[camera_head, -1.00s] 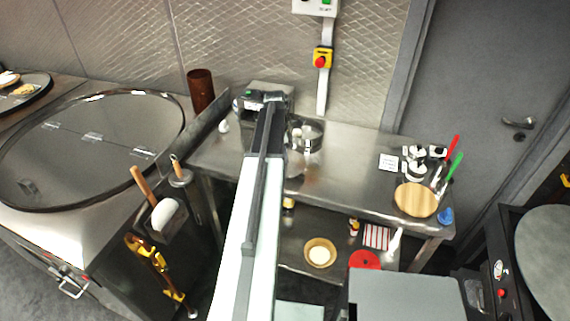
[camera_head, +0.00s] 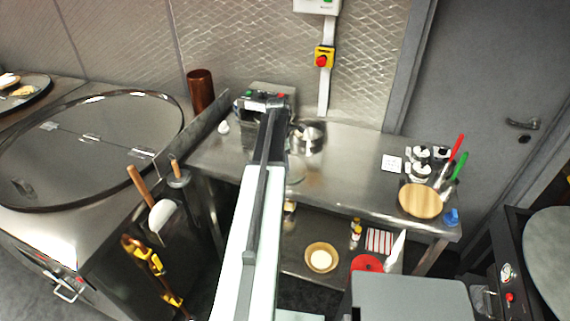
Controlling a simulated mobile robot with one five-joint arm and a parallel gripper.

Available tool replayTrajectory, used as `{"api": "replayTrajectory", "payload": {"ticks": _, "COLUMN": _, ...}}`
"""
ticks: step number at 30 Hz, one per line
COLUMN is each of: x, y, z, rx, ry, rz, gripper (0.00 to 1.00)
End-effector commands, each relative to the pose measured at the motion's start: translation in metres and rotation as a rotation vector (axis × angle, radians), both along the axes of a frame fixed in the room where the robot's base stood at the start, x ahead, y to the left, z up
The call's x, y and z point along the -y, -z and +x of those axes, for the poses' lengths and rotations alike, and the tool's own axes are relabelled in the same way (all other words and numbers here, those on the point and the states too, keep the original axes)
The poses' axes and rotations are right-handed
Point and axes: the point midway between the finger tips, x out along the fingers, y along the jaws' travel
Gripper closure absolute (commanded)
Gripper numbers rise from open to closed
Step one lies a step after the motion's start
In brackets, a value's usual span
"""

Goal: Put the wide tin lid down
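My arm reaches up the middle of the picture over the steel worktable (camera_head: 345,175). A shiny metal tin (camera_head: 308,138) stands just right of the arm's end. I cannot make out the wide tin lid for certain. A faint rounded edge shows beside the arm near the table's front, but I cannot tell what it is.
A dark brown cylinder (camera_head: 200,90) stands left of the gripper. The table's middle right is clear. A bowl (camera_head: 320,257) sits on the lower shelf.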

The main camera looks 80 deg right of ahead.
Motion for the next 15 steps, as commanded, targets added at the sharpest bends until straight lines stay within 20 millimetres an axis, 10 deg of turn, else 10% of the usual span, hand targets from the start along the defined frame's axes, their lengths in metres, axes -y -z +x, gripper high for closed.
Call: {"api": "replayTrajectory", "payload": {"ticks": 15, "x": -0.001, "y": -0.034, "z": 0.002, "rx": 0.0, "ry": 0.001, "rz": 0.0, "gripper": 0.58}}
